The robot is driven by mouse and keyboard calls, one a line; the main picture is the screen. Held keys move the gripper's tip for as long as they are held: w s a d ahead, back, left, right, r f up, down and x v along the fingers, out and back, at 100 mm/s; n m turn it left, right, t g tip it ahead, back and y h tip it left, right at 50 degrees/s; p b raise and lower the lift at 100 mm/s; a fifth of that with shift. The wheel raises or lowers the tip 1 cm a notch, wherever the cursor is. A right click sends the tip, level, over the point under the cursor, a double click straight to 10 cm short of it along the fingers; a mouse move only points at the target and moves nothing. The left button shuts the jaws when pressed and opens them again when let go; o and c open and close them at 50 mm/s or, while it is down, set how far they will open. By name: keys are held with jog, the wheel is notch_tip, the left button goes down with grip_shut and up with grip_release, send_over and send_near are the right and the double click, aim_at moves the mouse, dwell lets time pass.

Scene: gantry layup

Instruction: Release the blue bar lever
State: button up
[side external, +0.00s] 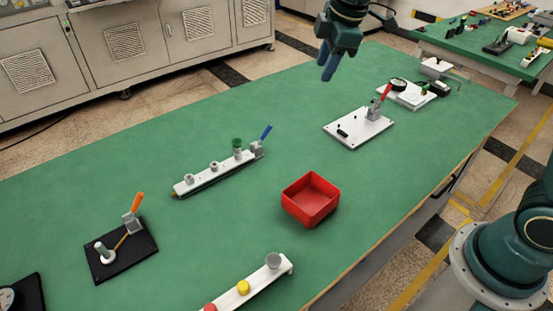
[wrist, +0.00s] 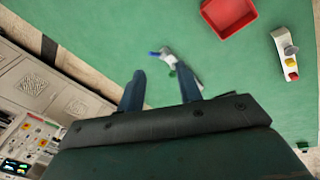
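The blue lever (side external: 266,132) sticks up at a slant from a grey clamp (side external: 256,149) at the right end of a white bar fixture (side external: 215,175). A green knob (side external: 237,143) and grey posts stand on the bar. In the wrist view the blue lever (wrist: 154,54) lies beyond the fingertips, and the right finger hides part of the bar. My gripper (side external: 326,64) hangs in the air, above and to the right of the lever in the side view. Its fingers (wrist: 160,84) are apart with nothing between them in the wrist view.
A red bin (side external: 310,219) stands right of the bar. A white plate with a red lever (side external: 385,92), a black plate with an orange lever (side external: 137,201) and a white bar with colored buttons (side external: 244,287) share the green table. Bare table surrounds the blue-lever fixture.

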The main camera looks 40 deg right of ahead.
jog(key=shift+s+d+r+m, duration=0.15)
jog(key=shift+s+r+m, duration=0.2)
jog(key=shift+s, duration=0.35)
jog(key=shift+s+d+r+m, duration=0.1)
jog(key=shift+s+r+m, duration=0.15)
jog(key=shift+s+r, duration=0.35)
jog(key=shift+s+f, duration=0.1)
jog(key=shift+f, duration=0.05)
jog(key=shift+c, duration=0.4)
